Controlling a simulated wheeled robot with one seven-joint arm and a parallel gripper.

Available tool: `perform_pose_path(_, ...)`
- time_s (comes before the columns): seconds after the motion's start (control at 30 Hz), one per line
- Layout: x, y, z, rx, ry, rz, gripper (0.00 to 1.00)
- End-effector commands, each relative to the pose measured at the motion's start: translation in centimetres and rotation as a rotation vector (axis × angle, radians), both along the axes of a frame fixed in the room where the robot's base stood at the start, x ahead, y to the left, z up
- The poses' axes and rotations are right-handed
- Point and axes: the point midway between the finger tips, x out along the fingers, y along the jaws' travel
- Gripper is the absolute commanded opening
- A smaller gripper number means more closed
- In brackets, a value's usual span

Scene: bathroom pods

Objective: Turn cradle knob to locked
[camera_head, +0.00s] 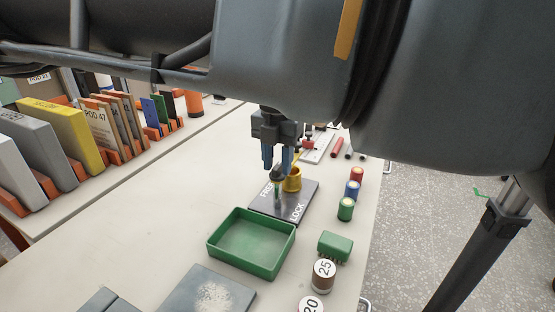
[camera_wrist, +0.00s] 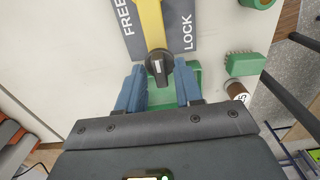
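The dark cradle knob (camera_head: 278,172) stands over a dark plate (camera_head: 309,194) printed FREE on its left and LOCK on its right. In the wrist view the knob (camera_wrist: 159,66) shows a pale mark and sits at the end of a yellow part (camera_wrist: 151,22), between the FREE and LOCK labels. My gripper (camera_head: 278,158) points down at the knob from above. In the wrist view its two blue fingers (camera_wrist: 159,84) are apart, with the knob just beyond and between their tips. I cannot tell whether they touch it.
A green tray (camera_head: 251,264) lies in front of the plate. A green brush (camera_head: 335,246), several coloured cylinders (camera_head: 345,209) and numbered jars (camera_head: 323,276) stand along the right table edge. Books (camera_head: 62,133) line the left. The table between them and the plate is clear.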

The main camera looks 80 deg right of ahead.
Motion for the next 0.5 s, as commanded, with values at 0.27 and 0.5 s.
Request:
perform_pose_path(0.27, -0.01, 0.00, 0.03, 0.000, 0.000, 0.000, 0.08)
perform_pose_path(0.5, -0.02, 0.00, 0.04, 0.000, 0.000, 0.000, 0.00)
